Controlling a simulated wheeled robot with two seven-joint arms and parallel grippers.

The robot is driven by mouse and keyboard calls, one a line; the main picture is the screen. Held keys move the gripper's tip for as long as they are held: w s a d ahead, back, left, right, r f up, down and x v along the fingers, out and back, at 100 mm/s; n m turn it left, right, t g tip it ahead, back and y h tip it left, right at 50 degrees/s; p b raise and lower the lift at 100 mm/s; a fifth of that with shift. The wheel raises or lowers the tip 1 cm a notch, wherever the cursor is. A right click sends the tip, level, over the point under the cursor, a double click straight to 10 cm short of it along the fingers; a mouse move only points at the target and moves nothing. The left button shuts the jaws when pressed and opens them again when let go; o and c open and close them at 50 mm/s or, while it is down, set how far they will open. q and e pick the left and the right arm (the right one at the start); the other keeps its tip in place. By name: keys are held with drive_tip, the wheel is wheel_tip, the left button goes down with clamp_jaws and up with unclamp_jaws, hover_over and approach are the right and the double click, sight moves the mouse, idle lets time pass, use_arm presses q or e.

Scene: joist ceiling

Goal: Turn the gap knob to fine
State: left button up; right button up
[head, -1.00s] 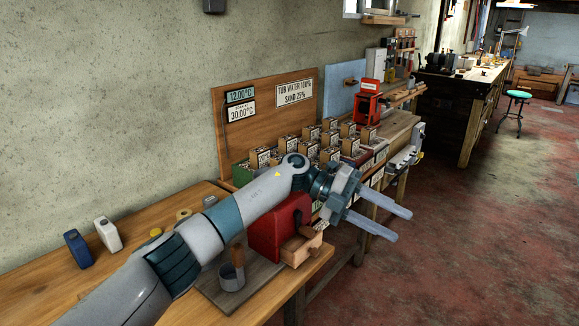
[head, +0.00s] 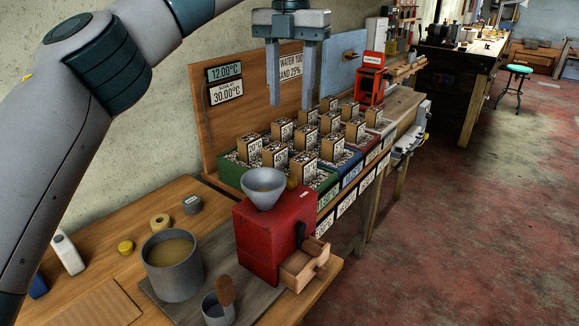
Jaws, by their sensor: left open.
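A red mill (head: 262,238) with a grey funnel-shaped hopper (head: 264,190) on top stands on a dark board at the bench end. A small dark knob or lever (head: 300,233) is on its right face, above a partly open wooden drawer (head: 304,267). A small brown round part (head: 292,183) shows just behind the hopper. I cannot tell which is the gap knob, and no fine marking is readable. My left gripper (head: 291,104) is open and empty, fingers pointing down, above and apart from the mill. My right gripper is out of view.
A grey pot (head: 173,266) of tan material and a small grey cup (head: 217,310) with a brown-handled tool stand left of the mill. Behind it are coloured trays with several labelled blocks (head: 304,138). A red machine (head: 370,80) stands farther back.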

use_arm(q)
drive_tip(key=shift+f, duration=0.15)
hover_over(291, 177)
wheel_tip(291, 177, down, 10)
drive_tip(key=shift+f+b, duration=0.25)
drive_tip(key=shift+b, duration=0.05)
wheel_tip(291, 177, down, 7)
drive_tip(key=shift+r, duration=0.2)
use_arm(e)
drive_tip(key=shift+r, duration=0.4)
use_arm(q)
clamp_jaws()
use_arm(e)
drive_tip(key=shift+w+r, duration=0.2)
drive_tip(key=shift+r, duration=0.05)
